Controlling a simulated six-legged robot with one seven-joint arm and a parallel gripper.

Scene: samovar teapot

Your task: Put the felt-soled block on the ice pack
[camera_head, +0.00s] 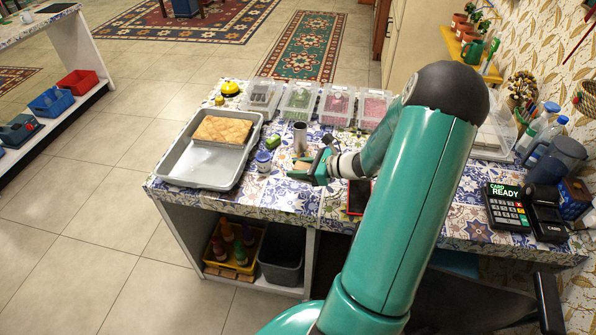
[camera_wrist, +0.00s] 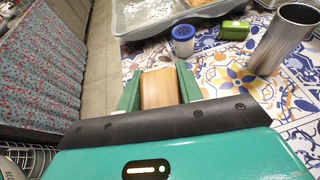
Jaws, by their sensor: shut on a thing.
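My gripper (camera_wrist: 158,85) is shut on a wooden block, the felt-soled block (camera_wrist: 158,90), which sits between its two green fingers. The block's underside is hidden, so no felt shows. In the head view my gripper (camera_head: 318,169) is over the near part of the patterned table, right of the grey tray. I cannot make out an ice pack for certain. A tan, quilted-looking slab (camera_head: 222,130) with a pale lower edge lies in the tray (camera_head: 171,171).
A blue-lidded jar (camera_head: 263,161), a green block (camera_head: 272,143) and a metal cup (camera_head: 300,138) stand near my gripper. Clear bins (camera_head: 299,98) line the back. A card reader (camera_head: 507,208) is at right. The table's front edge is close.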

